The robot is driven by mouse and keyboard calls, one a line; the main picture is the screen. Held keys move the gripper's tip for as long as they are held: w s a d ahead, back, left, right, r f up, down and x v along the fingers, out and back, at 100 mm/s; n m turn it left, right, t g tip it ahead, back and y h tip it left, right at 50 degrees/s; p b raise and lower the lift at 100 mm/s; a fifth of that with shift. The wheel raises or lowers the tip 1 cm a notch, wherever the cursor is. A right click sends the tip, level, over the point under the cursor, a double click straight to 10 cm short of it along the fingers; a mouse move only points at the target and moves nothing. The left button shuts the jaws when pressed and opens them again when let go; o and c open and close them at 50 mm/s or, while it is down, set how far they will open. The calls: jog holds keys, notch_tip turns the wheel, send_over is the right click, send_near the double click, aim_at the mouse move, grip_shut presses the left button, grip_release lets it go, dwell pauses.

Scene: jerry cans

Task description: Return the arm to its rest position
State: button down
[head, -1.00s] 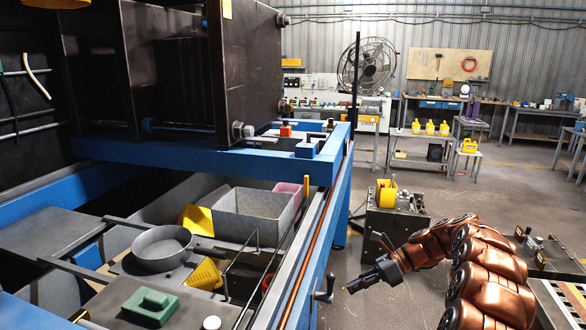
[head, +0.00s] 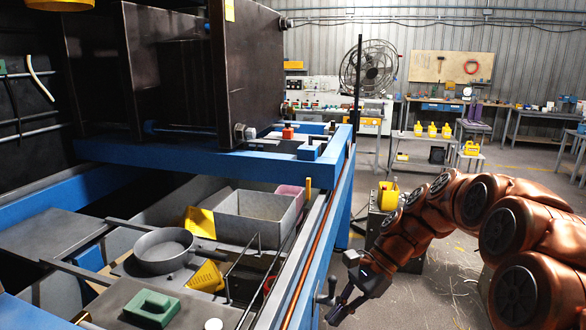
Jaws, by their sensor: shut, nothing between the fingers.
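My gripper (head: 345,306) is at the lower middle of the head view, at the end of my copper-coloured arm. It is shut and empty, pointing down and to the left, just right of the blue machine frame. My arm arches from the right edge down to it. Several yellow jerry cans (head: 432,130) stand on a grey shelf unit in the background. Another yellow can (head: 471,148) stands on a small table to their right. A yellow container (head: 388,195) on a dark cabinet is partly hidden behind my arm.
The blue machine frame (head: 335,195) fills the left, with a grey bin (head: 254,215), a round pan (head: 163,250) and a green block (head: 150,308) inside. A crank handle (head: 326,290) sticks out close to my gripper. Open floor (head: 520,170) lies at the back right.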

jog(key=s+d+f+n+h, duration=0.1)
jog(key=s+d+n+h, duration=0.1)
jog(key=s, duration=0.7)
jog(key=s+d+n+t+h, duration=0.1)
jog(key=s+d+n+h, duration=0.2)
jog(key=s, duration=0.6)
jog(key=s+d+f+n+h, duration=0.1)
jog(key=s+d+n+h, duration=0.2)
jog(key=s+n, duration=0.3)
jog(key=s+d, duration=0.1)
jog(key=s, duration=0.2)
jog(key=shift+s+f+n+t, duration=0.3)
jog(key=shift+s+t, duration=0.05)
jog(key=shift+t, duration=0.05)
jog(key=shift+d, duration=0.15)
